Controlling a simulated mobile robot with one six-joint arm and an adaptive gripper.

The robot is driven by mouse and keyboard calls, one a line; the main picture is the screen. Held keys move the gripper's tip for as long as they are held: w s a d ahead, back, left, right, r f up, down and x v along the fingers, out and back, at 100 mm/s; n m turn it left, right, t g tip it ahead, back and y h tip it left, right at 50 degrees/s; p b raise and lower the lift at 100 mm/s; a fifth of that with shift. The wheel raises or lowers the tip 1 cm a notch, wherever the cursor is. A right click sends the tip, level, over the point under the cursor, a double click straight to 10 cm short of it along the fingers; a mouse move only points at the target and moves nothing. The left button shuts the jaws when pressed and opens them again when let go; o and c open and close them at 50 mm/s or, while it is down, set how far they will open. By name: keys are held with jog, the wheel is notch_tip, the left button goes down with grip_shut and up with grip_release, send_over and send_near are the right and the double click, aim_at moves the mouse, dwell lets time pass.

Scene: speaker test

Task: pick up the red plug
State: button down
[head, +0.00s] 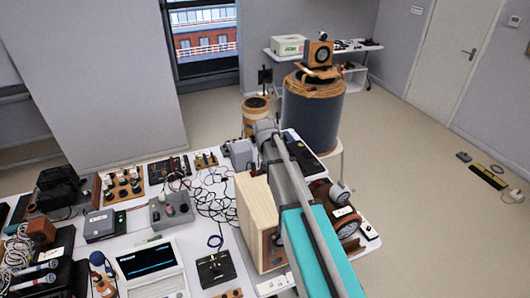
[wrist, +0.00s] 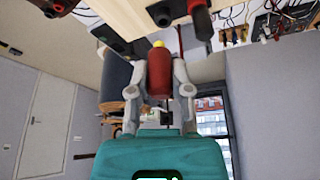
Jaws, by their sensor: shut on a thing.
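The red plug (wrist: 159,75) is upright between the two fingers of my gripper (wrist: 160,88) in the wrist view. Its yellow tip (wrist: 159,43) points toward the top of the picture, toward the pale wooden panel. My gripper is shut on the plug's red body, with a finger on each side. In the head view my gripper (head: 264,130) is at the far end of my arm, beyond the wooden speaker box (head: 254,215). I cannot make out the plug in the head view.
A dark red plug-like piece (wrist: 198,17) and a black round piece (wrist: 159,15) are close beyond the held plug. The white table (head: 135,225) is crowded with devices and loose cables (head: 208,190). A large dark drum (head: 315,115) stands behind the table. Open floor lies right.

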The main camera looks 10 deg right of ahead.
jog(key=s+r+p, duration=0.5)
jog(key=s, duration=0.5)
jog(key=shift+s+a+r, duration=0.3)
jog(key=shift+a+r, duration=0.05)
jog(key=shift+r, duration=0.05)
jog(key=shift+f, duration=0.1)
